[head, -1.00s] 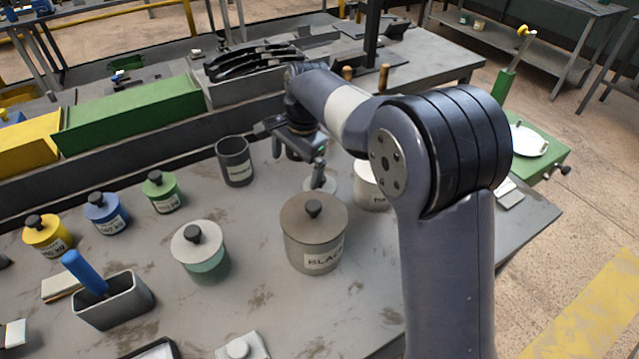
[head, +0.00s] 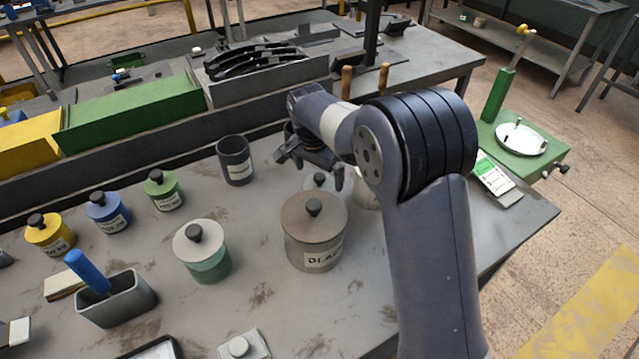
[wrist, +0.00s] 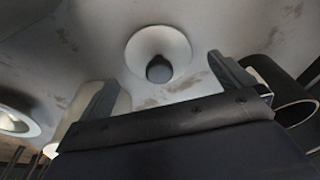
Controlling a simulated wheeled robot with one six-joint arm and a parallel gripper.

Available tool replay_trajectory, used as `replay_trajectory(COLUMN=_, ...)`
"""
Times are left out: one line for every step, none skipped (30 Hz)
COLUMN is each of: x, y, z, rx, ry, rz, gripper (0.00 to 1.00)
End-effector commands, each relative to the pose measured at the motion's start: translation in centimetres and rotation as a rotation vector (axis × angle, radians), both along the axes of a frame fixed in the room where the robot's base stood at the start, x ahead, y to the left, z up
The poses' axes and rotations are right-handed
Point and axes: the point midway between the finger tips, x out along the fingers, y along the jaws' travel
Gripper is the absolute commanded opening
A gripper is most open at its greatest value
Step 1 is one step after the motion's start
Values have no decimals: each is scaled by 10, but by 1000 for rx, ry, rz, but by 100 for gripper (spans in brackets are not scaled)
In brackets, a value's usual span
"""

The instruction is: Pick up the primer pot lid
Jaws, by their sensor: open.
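The pale round lid with a dark knob, which I take to be the primer pot lid, lies on the bench in the wrist view (wrist: 158,52). My gripper (head: 310,170) is open and empty above and just behind this lid. In the wrist view my gripper (wrist: 165,88) has its fingers apart, with the knob between their lines and beyond the tips. A pale pot (head: 366,196) right of the lid is mostly hidden by my arm.
A dark open cup (head: 235,160) stands left of my gripper. A pot with a pale lid (head: 200,255) stands front left. Small green (head: 164,192), blue (head: 108,214) and yellow (head: 50,236) pots stand farther left. A long green bin (head: 130,113) lines the back.

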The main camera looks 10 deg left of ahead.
Motion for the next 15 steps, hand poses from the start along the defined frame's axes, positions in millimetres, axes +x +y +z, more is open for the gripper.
replay_trajectory(x=1, y=-2, z=-8, rx=-3, ry=4, rz=-1, gripper=100)
replay_trajectory(x=1, y=-2, z=-12, rx=-2, ry=3, rz=0, gripper=100)
replay_trajectory(x=2, y=-2, z=-16, rx=-2, ry=2, rz=0, gripper=100)
replay_trajectory(x=2, y=-2, z=-19, rx=-2, ry=2, rz=0, gripper=100)
replay_trajectory(x=2, y=-2, z=-21, rx=-1, ry=2, rz=0, gripper=100)
replay_trajectory(x=3, y=-2, z=-23, rx=-1, ry=0, rz=0, gripper=100)
replay_trajectory(x=3, y=-2, z=-23, rx=-1, ry=0, rz=0, gripper=100)
replay_trajectory(x=3, y=-2, z=-24, rx=0, ry=0, rz=0, gripper=100)
replay_trajectory(x=3, y=-2, z=-24, rx=0, ry=0, rz=0, gripper=100)
replay_trajectory(x=3, y=-2, z=-24, rx=0, ry=0, rz=0, gripper=100)
replay_trajectory(x=3, y=-2, z=-24, rx=0, ry=0, rz=0, gripper=100)
replay_trajectory(x=3, y=-2, z=-24, rx=0, ry=0, rz=0, gripper=100)
replay_trajectory(x=3, y=-2, z=-23, rx=0, ry=0, rz=0, gripper=100)
replay_trajectory(x=3, y=-2, z=-23, rx=0, ry=0, rz=0, gripper=98)
replay_trajectory(x=3, y=-2, z=-23, rx=0, ry=0, rz=0, gripper=94)
